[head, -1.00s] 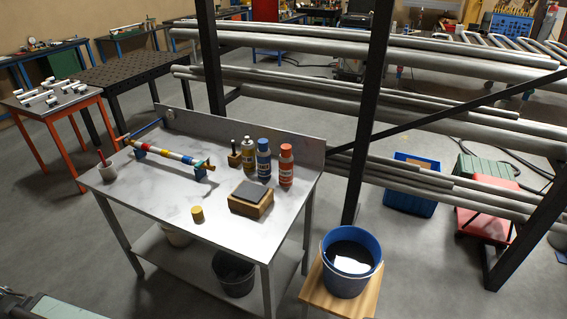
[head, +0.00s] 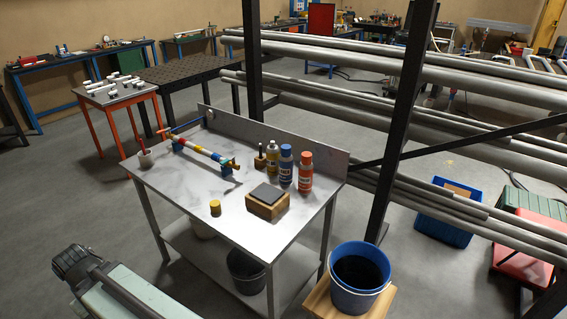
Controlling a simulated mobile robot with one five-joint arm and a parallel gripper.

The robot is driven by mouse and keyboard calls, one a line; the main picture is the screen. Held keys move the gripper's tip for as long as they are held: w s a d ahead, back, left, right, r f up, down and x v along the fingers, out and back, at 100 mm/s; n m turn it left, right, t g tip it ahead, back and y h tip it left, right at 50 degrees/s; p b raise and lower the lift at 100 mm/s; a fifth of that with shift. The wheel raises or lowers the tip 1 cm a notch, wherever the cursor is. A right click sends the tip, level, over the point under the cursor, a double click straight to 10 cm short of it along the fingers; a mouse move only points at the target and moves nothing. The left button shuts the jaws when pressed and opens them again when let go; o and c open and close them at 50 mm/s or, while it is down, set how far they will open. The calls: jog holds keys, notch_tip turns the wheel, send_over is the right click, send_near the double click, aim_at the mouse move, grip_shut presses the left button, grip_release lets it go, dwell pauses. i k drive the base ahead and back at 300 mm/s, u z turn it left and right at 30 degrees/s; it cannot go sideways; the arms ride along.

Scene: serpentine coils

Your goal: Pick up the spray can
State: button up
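Three bottle-like containers stand upright on the metal workbench (head: 178,188), near its back right edge. Any of these may be the spray can; I cannot read the labels. The blue and orange ones stand close together. My gripper is not in view, and nothing is touching the containers.
A wooden block with a dark top (head: 267,202) sits in front of the containers. A yellow cylinder (head: 215,207) and striped bar (head: 202,155) are left of it. A blue bucket (head: 360,273) stands right of the bench. A pale green machine-like thing (head: 140,292) occupies the lower left.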

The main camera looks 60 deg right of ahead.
aim_at(272, 151)
jog(key=z, duration=0.4)
jog(key=i, duration=1)
